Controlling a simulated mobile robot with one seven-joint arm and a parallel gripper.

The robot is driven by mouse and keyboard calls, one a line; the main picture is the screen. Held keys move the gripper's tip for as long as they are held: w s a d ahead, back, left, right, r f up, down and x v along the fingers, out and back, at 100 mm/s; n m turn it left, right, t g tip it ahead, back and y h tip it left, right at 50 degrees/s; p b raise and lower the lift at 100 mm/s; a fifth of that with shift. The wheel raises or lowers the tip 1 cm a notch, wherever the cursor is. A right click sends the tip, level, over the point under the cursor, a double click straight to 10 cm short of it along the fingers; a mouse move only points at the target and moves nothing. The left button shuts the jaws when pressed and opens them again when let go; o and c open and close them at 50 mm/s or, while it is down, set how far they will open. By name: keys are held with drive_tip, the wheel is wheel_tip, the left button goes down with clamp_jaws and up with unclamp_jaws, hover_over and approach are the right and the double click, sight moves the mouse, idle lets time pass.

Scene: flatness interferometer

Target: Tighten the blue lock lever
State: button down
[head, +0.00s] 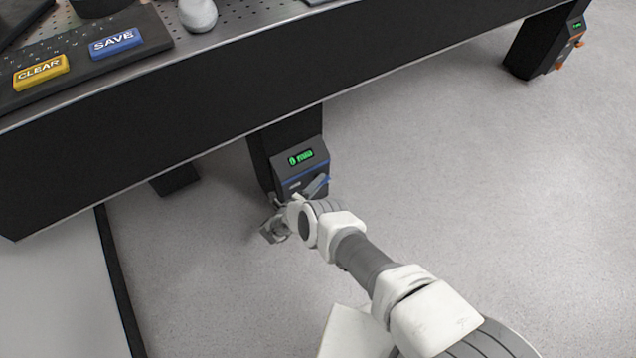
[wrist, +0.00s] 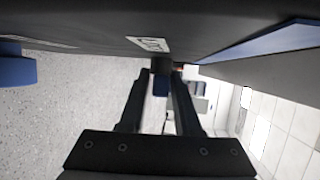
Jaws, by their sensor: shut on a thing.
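The blue lock lever (wrist: 160,87) shows as a dark block with a blue end, just below an upside-down white label (wrist: 149,44) in the wrist view. My gripper (wrist: 162,76) is shut on it, one dark finger on each side. In the head view, my wrist is at the lower front of a dark leg unit (head: 292,172) with a green display. It hides much of the lever area; a little blue shows at the unit's right edge. How far the lever is turned I cannot tell.
A second blue part (wrist: 17,69) sticks out at the left of the wrist view. The dark table (head: 420,75) overhangs the unit, with a yellow CLEAR key (head: 41,72) and a blue SAVE key (head: 116,43) on top. Another leg unit (head: 548,45) stands far right. The floor between is clear.

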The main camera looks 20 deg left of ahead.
drive_tip(key=c, duration=0.8)
unclamp_jaws()
drive_tip(key=shift+w, duration=0.1)
drive_tip(key=shift+s, duration=0.2)
